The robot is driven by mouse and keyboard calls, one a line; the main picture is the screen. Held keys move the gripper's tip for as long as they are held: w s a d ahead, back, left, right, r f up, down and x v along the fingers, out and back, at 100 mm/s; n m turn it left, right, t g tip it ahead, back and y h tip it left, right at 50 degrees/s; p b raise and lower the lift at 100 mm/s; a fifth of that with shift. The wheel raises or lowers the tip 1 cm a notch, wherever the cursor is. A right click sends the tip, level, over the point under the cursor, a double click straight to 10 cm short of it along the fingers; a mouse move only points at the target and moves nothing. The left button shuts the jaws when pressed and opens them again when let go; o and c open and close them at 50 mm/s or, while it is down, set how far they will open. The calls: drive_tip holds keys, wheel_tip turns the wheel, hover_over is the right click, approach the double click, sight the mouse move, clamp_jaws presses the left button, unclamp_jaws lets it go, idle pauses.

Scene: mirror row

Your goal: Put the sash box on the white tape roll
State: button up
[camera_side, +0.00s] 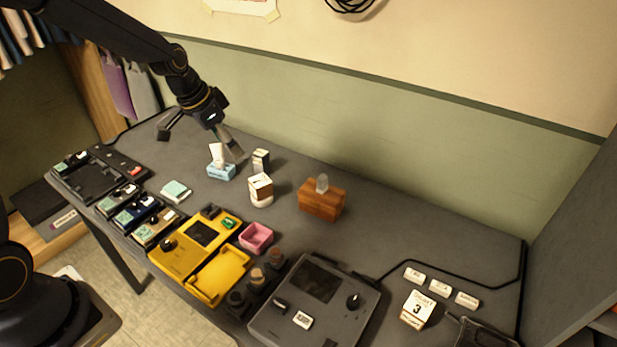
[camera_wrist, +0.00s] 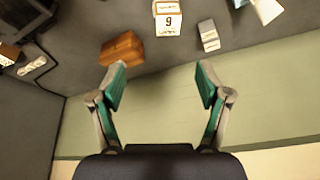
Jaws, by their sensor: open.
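A small upright white box with dark markings, which I take to be the sash box (camera_side: 261,160), stands toward the back of the desk. In the wrist view it appears as a pale box (camera_wrist: 208,36). A white rounded base, apparently the white tape roll (camera_side: 262,201), is just in front of it. A white and brown numbered cube (camera_side: 260,185) appears to sit on that base; the cube also shows in the wrist view (camera_wrist: 167,20). My gripper (camera_side: 199,145) is open and empty, above and left of the small box. Its spread fingers (camera_wrist: 161,75) show in the wrist view.
A blue tissue box (camera_side: 221,172) is near my right finger. A wooden box (camera_side: 321,198) with a pale knob stands to the right. A pink tray (camera_side: 256,238) and yellow device (camera_side: 195,245) lie in front. The back right desk is mostly clear.

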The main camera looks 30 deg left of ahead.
drive_tip(key=s+d+r+n, duration=0.1)
drive_tip(key=s+r, duration=0.3)
drive_tip(key=s, duration=0.4)
drive_tip(key=s+d+r+n+t, duration=0.1)
drive_tip(key=s+r, duration=0.3)
drive_tip(key=s, duration=0.4)
drive_tip(key=s+d+r+n+y, duration=0.1)
drive_tip(key=s+r, duration=0.3)
drive_tip(key=s, duration=0.4)
drive_tip(key=shift+d+n+t, duration=0.15)
drive_tip(key=shift+n+t, duration=0.15)
drive_tip(key=shift+n, duration=0.3)
